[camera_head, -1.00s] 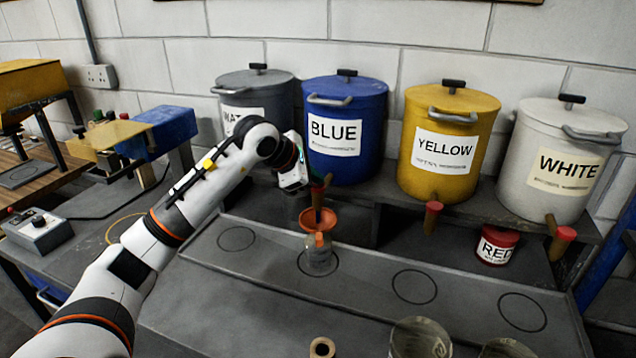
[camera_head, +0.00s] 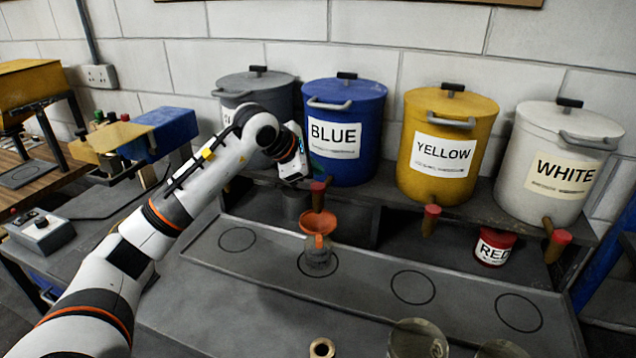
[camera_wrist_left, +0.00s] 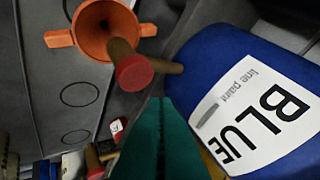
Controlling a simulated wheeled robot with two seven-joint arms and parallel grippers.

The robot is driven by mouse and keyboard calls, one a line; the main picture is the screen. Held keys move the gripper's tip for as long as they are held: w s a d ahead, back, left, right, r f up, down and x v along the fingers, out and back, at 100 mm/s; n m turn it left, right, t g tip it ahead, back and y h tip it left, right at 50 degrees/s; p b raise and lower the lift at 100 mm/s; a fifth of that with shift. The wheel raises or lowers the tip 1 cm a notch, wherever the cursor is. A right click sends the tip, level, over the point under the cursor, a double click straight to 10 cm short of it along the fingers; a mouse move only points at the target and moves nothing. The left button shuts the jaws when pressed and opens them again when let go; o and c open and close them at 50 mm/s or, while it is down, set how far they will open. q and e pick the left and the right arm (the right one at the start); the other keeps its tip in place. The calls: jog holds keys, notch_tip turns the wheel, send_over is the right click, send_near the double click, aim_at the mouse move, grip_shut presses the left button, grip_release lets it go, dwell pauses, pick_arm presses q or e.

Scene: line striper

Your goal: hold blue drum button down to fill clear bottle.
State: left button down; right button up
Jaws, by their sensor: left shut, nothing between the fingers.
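The blue drum (camera_head: 372,105) stands on the rear shelf with a BLUE label. Its spout ends in a red button (camera_head: 318,186), which also shows in the left wrist view (camera_wrist_left: 134,73). Below it an orange funnel (camera_head: 318,223) sits in the clear bottle (camera_head: 318,263), upright on a ring mark of the tray. The fill level in the bottle is hard to tell. My left gripper (camera_wrist_left: 161,103) has its green fingers shut and empty, beside the blue drum and close to the red button, with a visible gap in the wrist view. My right gripper is not in view.
Yellow (camera_head: 447,150) and white (camera_head: 556,165) drums stand to the right, a grey drum (camera_head: 252,95) to the left. A RED can (camera_head: 494,247) is under the shelf. Empty ring marks (camera_head: 413,287) lie on the tray. Clear containers (camera_head: 418,340) stand at the front edge.

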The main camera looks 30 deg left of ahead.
aim_at(314, 188)
pick_arm(q)
jog(key=shift+r+p, duration=1.1)
jog(key=shift+r, duration=0.9)
jog(key=shift+f, duration=0.15)
